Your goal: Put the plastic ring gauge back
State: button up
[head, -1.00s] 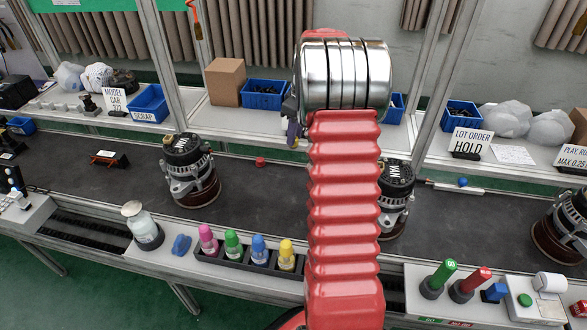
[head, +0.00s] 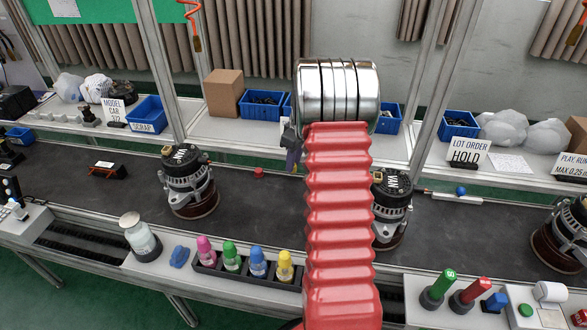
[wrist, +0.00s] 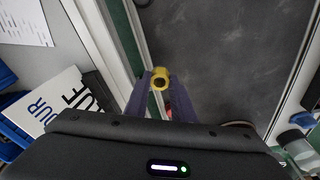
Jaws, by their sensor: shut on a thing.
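My gripper (wrist: 160,88) shows in the wrist view with its two purple fingers closed on a small yellow ring (wrist: 160,79), which seems to be the plastic ring gauge. I cannot make out a place for the ring gauge.
Alternators (head: 188,182) stand on the dark belt (head: 110,195), one partly behind my arm. A small red cap (head: 259,172) lies on it. Coloured bottles (head: 232,256) and green and red handled tools (head: 437,288) line the front ledge.

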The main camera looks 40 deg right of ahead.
jog(key=shift+f, duration=1.55)
jog(key=o, duration=0.9)
jog(key=r, duration=0.4)
jog(key=s+r, duration=0.1)
jog(key=r, duration=0.7)
jog(key=shift+s+d, duration=0.2)
jog(key=shift+s, duration=0.2)
